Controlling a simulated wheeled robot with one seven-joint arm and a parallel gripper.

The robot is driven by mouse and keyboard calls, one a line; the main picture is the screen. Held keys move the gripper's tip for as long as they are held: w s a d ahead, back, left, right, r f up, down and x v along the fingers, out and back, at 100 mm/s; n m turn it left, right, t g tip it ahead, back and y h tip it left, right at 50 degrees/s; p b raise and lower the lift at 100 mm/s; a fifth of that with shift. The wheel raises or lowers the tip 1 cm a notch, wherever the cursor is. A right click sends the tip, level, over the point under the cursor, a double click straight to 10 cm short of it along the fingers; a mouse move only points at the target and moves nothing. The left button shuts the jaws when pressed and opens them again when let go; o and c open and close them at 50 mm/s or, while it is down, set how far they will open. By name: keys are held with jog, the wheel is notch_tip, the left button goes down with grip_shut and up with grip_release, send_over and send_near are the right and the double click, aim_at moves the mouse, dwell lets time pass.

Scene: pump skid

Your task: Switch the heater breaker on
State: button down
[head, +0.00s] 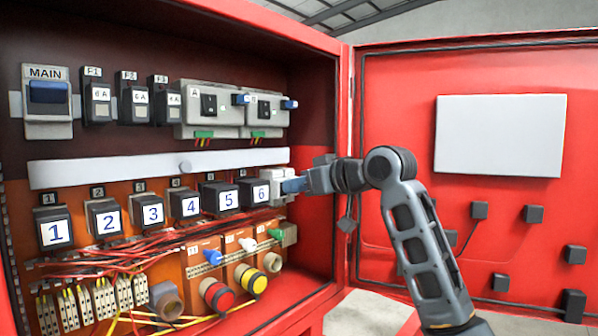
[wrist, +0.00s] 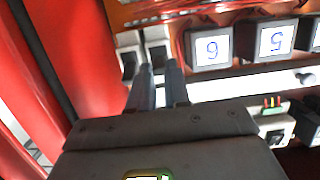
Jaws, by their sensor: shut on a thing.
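Two small white breakers (head: 279,178) sit at the right end of the numbered row, just right of block 6. They also show side by side in the wrist view (wrist: 129,45), with dark fronts. No label on them can be read, so I cannot tell which one is the heater breaker. My gripper (head: 288,186) reaches in from the right at these breakers. In the wrist view my gripper's fingers (wrist: 160,72) are close together at their fronts, shut on a breaker lever. The lever is mostly hidden by the fingers, and its position cannot be told.
Block 6 (head: 262,193) is close left of my gripper. Coloured knobs and a red button (head: 218,295) stand below. A MAIN switch (head: 48,100) is at upper left. The open red door (head: 400,130) and the cabinet's right edge (head: 343,120) are close to my arm.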

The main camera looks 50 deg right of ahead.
jog(key=shift+w+r+g, duration=0.2)
jog(key=shift+r+g, duration=0.3)
jog(key=shift+g, duration=0.5)
jog(key=c, duration=1.4)
grip_release()
jog(key=shift+w, duration=0.1)
jog(key=shift+o, duration=0.2)
jog(key=b+v, duration=0.1)
jog(key=v, duration=0.7)
